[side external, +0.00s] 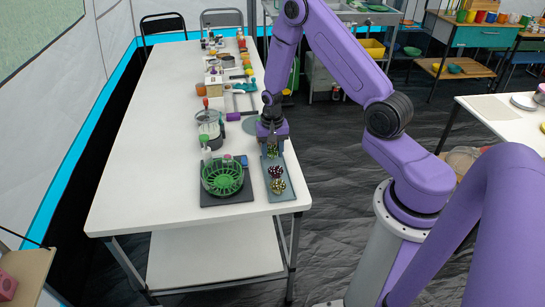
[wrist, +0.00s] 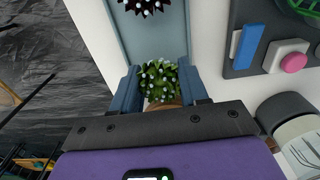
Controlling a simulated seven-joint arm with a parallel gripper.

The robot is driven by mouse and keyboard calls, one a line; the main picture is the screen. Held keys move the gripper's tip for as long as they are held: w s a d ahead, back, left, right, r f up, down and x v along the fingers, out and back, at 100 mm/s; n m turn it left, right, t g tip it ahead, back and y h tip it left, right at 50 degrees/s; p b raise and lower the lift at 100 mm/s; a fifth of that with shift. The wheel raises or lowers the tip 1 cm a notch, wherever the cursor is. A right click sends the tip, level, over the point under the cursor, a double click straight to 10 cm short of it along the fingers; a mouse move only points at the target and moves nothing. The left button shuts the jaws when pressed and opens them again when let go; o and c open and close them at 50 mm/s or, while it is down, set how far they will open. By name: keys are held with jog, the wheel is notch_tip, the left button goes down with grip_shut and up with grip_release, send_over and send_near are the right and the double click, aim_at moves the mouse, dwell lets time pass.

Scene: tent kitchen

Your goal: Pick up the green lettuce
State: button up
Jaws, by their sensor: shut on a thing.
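The green lettuce (wrist: 158,80) is a small, leafy green ball with white specks. In the wrist view it sits between the two fingers of my gripper (wrist: 160,84), which are shut on it. In the side view my gripper (side external: 272,146) points down over the far end of a grey-blue tray (side external: 290,186), with a bit of the green lettuce (side external: 271,153) showing below it. I cannot tell whether the lettuce touches the tray.
On the tray are a dark, white-specked ball (side external: 275,171) and a pale speckled ball (side external: 278,186). A glass pot (side external: 209,124) stands behind. The table's (side external: 150,190) left side is clear.

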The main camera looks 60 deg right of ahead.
jog(key=shift+r, duration=3.85)
